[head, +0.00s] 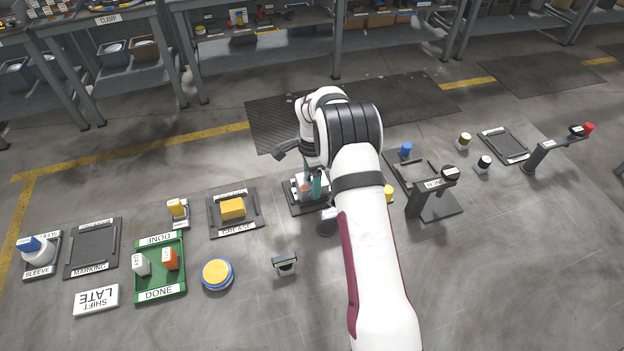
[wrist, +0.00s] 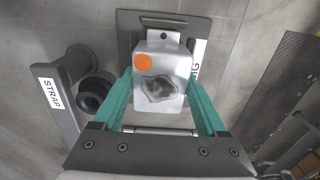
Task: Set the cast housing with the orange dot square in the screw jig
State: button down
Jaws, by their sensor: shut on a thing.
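The cast housing (wrist: 175,65) is a pale grey block with an orange dot (wrist: 143,62) on its top and a dark irregular opening. My gripper (wrist: 161,88) is shut on it, with a teal finger on each side. In the head view the housing (head: 303,186) is partly hidden by my gripper (head: 311,186). It is over a dark jig (head: 292,205) with a raised rim.
A dark post labelled STRAP (wrist: 55,100) stands close on the left in the wrist view. A yellow block sits in a tray (head: 215,224) to the left. A green DONE tray (head: 160,293) holds parts. A yellow cylinder (head: 388,193) and dark stand (head: 413,203) are right of my arm.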

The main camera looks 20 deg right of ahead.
dwell(0.3)
grip_release()
jog(key=shift+r, duration=3.95)
